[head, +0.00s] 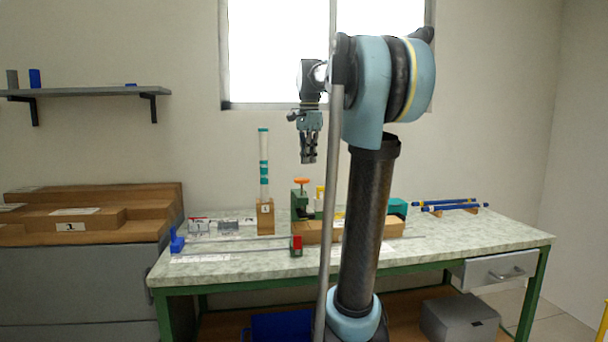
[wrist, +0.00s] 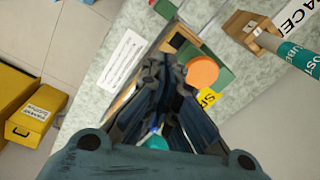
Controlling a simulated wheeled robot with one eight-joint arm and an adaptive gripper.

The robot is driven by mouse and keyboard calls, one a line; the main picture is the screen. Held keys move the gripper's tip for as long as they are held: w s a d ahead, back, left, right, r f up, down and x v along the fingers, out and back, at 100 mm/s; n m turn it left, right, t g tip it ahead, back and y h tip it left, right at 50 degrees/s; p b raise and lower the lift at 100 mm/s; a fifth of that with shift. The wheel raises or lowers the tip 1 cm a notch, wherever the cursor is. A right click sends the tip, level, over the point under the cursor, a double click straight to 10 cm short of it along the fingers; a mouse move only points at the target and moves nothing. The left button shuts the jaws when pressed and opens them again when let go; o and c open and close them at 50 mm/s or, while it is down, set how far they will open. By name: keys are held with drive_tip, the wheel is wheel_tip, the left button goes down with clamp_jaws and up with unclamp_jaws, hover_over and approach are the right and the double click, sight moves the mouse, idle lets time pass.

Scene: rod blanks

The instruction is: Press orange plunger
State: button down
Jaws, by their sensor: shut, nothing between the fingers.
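The orange plunger (head: 302,181) is a flat round cap on top of a green press (head: 299,203) on the workbench. In the wrist view the plunger (wrist: 202,72) shows as an orange disc just beyond and right of the fingertips, over the green body. My gripper (head: 308,160) points down with its fingers shut and empty. In the head view it hangs above the plunger and slightly to the right, with a clear gap between them. The fingers also show in the wrist view (wrist: 166,75) and hide part of the press.
A tall white and teal tube stands in a wooden block (head: 265,217) left of the press. Blue rods (head: 450,205) lie on a rack at right. A yellow-labelled part stands beside the press. My arm hides part of the bench (head: 230,264).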

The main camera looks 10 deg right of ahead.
sight(305, 179)
drive_tip(key=w+r+m, duration=0.4)
drive_tip(key=w+r, duration=0.3)
drive_tip(key=w, duration=0.2)
drive_tip(key=shift+d+r+m+g, duration=0.15)
drive_tip(key=shift+m+g, duration=0.15)
drive_tip(key=shift+w, duration=0.1)
wheel_tip(305, 179, down, 14)
drive_tip(key=shift+f, duration=0.1)
idle(0.3)
drive_tip(key=shift+f, duration=2.6)
wheel_tip(305, 179, up, 14)
